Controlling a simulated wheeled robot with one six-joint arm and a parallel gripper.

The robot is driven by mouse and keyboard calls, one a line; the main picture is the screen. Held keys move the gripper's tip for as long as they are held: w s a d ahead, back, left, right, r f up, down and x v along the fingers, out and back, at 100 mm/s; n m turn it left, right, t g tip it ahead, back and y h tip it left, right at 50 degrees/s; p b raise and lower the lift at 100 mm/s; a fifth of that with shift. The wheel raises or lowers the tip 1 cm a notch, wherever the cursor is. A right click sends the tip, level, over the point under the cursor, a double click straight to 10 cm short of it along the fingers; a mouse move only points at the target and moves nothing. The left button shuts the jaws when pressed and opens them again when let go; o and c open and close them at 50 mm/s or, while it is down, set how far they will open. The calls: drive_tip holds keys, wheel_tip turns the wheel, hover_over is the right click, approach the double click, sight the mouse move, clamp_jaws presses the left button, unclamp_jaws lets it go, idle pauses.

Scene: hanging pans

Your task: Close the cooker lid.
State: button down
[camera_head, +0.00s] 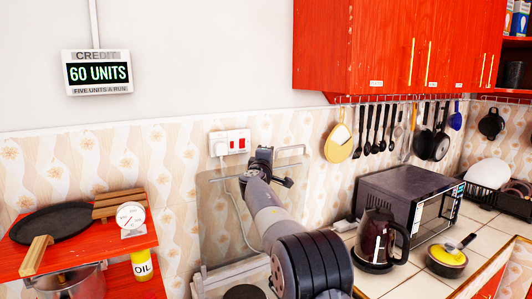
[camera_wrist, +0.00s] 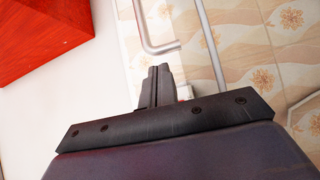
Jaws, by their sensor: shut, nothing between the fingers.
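The cooker lid (camera_head: 218,215) is a clear glass panel standing upright against the tiled wall, with a metal rail along its top. The cooker (camera_head: 215,277) shows only in part at the bottom of the head view, mostly hidden by my arm. My gripper (camera_head: 264,153) is up near the lid's top edge, in front of the glass. In the wrist view my gripper (camera_wrist: 156,72) has its fingers together with nothing between them. A bent metal bar (camera_wrist: 147,35) shows just beyond the fingertips; I cannot tell whether they touch.
A kettle (camera_head: 377,240) and a microwave (camera_head: 400,195) stand right of the cooker. A red shelf (camera_head: 90,253) with a black pan (camera_head: 62,222) and a scale (camera_head: 131,217) is at left. A wall socket (camera_head: 230,143) is behind the lid's top. Red cupboards (camera_head: 390,45) hang upper right.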

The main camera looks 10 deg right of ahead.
drive_tip(key=shift+p+x, duration=0.55)
drive_tip(key=shift+x, duration=0.45)
drive_tip(key=shift+s+f+b, duration=0.1)
drive_tip(key=shift+b, duration=0.25)
